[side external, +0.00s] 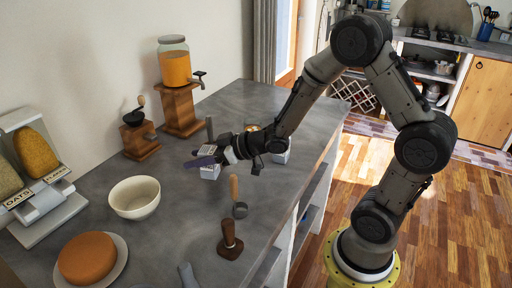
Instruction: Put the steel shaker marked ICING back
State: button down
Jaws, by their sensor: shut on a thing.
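My gripper (212,158) reaches in from the right, low over the grey counter, with its fingers pointing left. It is shut on a small pale grey, steel-looking container (210,173), which shows partly below the fingers. I take it for the shaker, but no ICING marking can be read. A dark bluish finger crosses its front and hides its upper part. I cannot tell whether its base touches the counter. A second pale grey container (281,156) stands to the right, partly hidden behind my wrist and forearm.
A scoop with a wooden handle (234,188) and a brown tamper (230,242) are in front of the gripper. A cream bowl (135,198), a cake (87,258) and cereal dispensers (42,180) stand left. A grinder (138,140) and drink dispenser (175,70) stand behind. Counter (185,225) is bare between.

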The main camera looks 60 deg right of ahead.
jog(key=s+d+r+m+h, duration=0.2)
jog(key=s+d, duration=0.3)
jog(key=d, duration=0.2)
jog(key=s+d+r+m+h, duration=0.2)
jog(key=s+d, duration=0.2)
jog(key=d, duration=0.3)
jog(key=shift+t, duration=0.3)
jog(key=shift+d+f, duration=0.1)
jog(key=shift+f, duration=3.9)
jog(key=shift+f, duration=0.15)
jog(key=c, duration=0.5)
grip_release()
